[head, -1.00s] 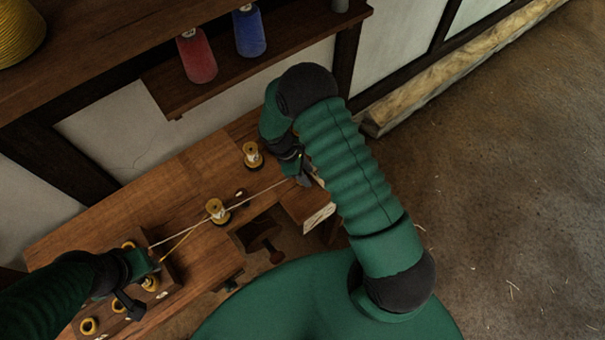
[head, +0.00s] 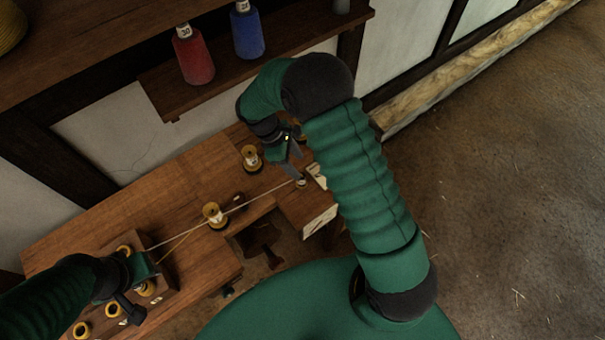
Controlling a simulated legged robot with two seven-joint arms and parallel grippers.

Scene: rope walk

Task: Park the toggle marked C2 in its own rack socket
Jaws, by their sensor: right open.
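A pale cord (head: 255,199) runs from beside my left gripper, past a brass-coloured spool-like fitting (head: 214,215), to a small peg (head: 300,182) at a wooden block (head: 307,212) on the right. My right gripper (head: 289,157) is open, above and behind that peg and apart from it. My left gripper (head: 150,268) is over the rack (head: 172,292) at the lower left; its fingers are too hidden to tell whether they hold anything. The rack has several brass-ringed sockets, one (head: 112,310) in front of my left gripper. No C2 mark is legible, so I cannot single out that toggle.
Another brass fitting (head: 251,158) stands on the bench (head: 180,190) behind the cord. A shelf above holds a red cone (head: 193,58) and a blue cone (head: 248,33). A timber beam (head: 450,80) lies along the wall. The floor at right is clear.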

